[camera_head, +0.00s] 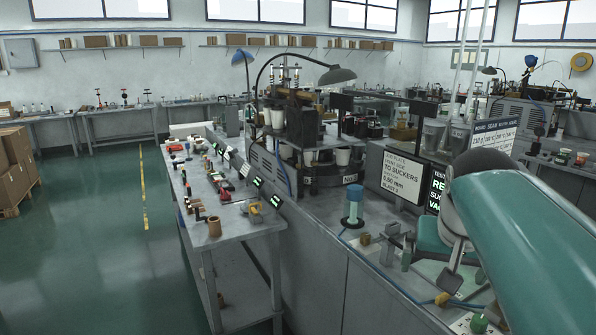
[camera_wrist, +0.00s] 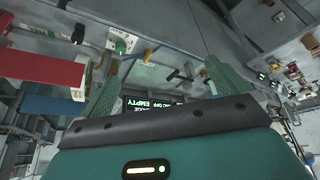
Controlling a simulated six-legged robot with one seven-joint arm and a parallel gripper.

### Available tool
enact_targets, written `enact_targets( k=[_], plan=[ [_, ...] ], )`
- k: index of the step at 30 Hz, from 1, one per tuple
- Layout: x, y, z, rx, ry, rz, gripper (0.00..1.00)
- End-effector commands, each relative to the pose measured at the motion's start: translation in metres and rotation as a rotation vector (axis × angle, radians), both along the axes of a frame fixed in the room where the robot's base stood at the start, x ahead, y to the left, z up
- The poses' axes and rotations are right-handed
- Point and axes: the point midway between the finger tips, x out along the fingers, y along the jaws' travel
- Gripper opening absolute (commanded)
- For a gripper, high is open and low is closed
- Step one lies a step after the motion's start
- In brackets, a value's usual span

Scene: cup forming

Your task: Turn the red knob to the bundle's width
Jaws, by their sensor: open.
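My gripper (camera_wrist: 165,75) is open in the wrist view, its two green fingers spread wide with nothing held between them. I cannot make out a red knob for certain in either view. A small red item (camera_head: 224,196) lies on the side bench in the head view, too small to identify. A large red block-like shape (camera_wrist: 45,68) is at the left of the wrist view, outside the fingers. The bundle cannot be told apart in either view. My teal arm covers the lower right of the head view.
The side bench (camera_head: 262,222) carries several small tools and a brown cup (camera_head: 214,227). A blue-topped cylinder (camera_head: 353,205) and a sign board (camera_head: 404,178) stand near my arm. The green floor at left is open.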

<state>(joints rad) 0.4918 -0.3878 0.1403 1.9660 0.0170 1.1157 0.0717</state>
Motion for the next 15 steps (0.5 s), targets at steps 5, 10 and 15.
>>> enact_targets(
  k=[5, 10, 15],
  plan=[
    [-0.040, 0.066, -0.050, -0.015, -0.020, 0.193, 1.00],
    [-0.077, 0.105, -0.098, -0.012, -0.038, 0.348, 1.00],
    [-0.094, 0.121, -0.122, -0.006, -0.048, 0.423, 0.88]
  ],
)
